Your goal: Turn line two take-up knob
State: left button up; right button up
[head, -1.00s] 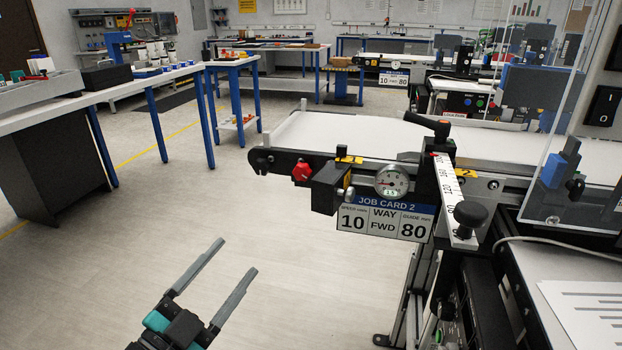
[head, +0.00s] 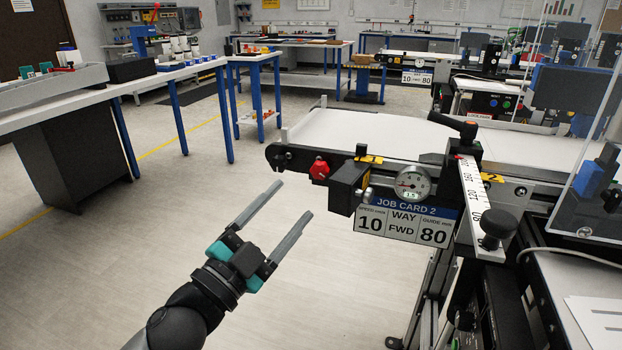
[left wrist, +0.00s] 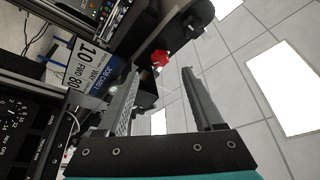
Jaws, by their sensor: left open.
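The red take-up knob (head: 319,169) sits on the side of the line two conveyor, near its left end, left of a black block (head: 347,188). It also shows in the left wrist view (left wrist: 160,58), beyond the fingertips. The job card 2 sign (head: 405,222) hangs below a round dial gauge (head: 412,183). My left gripper (head: 292,198) is open and empty, its two grey fingers pointing up and right, below and left of the knob and apart from it. In the left wrist view its fingers (left wrist: 160,80) are spread with the knob between their tips. My right gripper is not in view.
The white conveyor belt (head: 390,130) runs to the right behind the knob. A black clamp handle (head: 458,126) and a ruler arm (head: 475,195) stand right of the gauge. A long bench (head: 60,118) stands at left. The floor below the knob is clear.

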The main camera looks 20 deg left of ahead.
aim_at(317, 174)
pick_arm(q)
jog(key=shift+x, duration=3.6)
grip_shut()
